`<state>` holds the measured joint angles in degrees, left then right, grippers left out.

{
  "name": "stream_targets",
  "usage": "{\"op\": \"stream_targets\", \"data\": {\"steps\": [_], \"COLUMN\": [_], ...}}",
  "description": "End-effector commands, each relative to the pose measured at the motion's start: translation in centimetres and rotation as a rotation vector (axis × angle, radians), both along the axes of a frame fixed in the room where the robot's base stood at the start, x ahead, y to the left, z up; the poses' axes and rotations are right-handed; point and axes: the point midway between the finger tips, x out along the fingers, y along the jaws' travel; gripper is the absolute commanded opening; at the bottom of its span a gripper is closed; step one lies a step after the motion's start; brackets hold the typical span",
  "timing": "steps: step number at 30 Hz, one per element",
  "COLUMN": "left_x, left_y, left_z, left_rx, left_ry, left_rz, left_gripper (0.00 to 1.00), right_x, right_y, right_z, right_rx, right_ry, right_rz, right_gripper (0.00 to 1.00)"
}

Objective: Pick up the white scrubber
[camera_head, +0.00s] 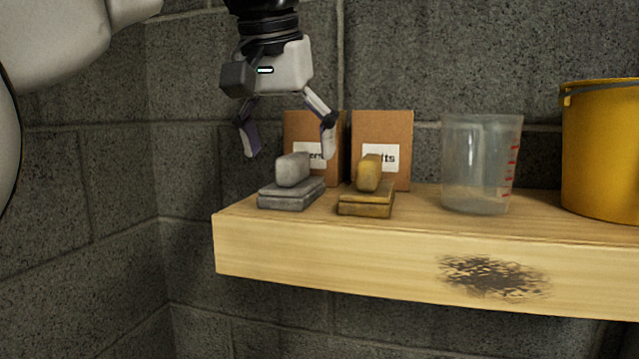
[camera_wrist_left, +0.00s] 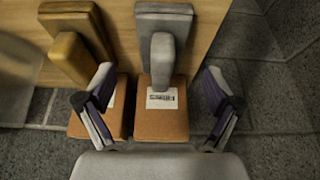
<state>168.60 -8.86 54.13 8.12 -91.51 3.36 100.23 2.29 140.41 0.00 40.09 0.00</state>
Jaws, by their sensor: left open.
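The white scrubber (camera_head: 291,194) looks light grey, a flat layered block with a rounded upright handle. It rests on the wooden shelf (camera_head: 420,262) near its left end. It also shows in the left wrist view (camera_wrist_left: 163,23), its handle (camera_wrist_left: 162,60) between the finger lines. My left gripper (camera_head: 289,148) is open and empty, pointing down just above the scrubber, its fingers spread to either side and not visibly touching it. In the left wrist view the fingertips (camera_wrist_left: 160,80) flank the handle. My right gripper is not in view.
A yellow scrubber (camera_head: 366,203) sits close to the right. Two brown boxes (camera_head: 316,130) (camera_head: 382,130) with labels stand behind. A clear measuring cup (camera_head: 480,165) and a yellow bucket (camera_head: 602,150) stand farther right. A block wall is behind; the shelf ends just left of the scrubber.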

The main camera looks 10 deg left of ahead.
Motion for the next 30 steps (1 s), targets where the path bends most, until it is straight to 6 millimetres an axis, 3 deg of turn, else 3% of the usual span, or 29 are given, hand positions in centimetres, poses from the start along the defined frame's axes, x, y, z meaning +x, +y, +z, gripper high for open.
{"op": "stream_targets", "data": {"steps": [6,13,18,19,30], "left_x": [1.3,1.5,1.5,1.5,1.5], "left_y": [-0.1,-0.1,-0.1,-0.1,0.0], "left_z": [-3.5,-3.7,-3.7,-3.7,-3.6], "left_rx": [0.001,0.001,0.001,0.001,0.001], "left_ry": [0.004,0.001,0.001,0.001,0.003], "left_rz": [0.001,0.001,0.001,0.001,0.001], "left_gripper": [0.92,0.92,0.31,0.24,0.24], "right_x": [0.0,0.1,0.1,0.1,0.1], "right_y": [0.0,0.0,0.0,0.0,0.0], "right_z": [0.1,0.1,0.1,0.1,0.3], "right_rx": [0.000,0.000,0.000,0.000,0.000], "right_ry": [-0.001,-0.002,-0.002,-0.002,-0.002], "right_rz": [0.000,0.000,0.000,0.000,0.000], "right_gripper": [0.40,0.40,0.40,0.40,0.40]}}
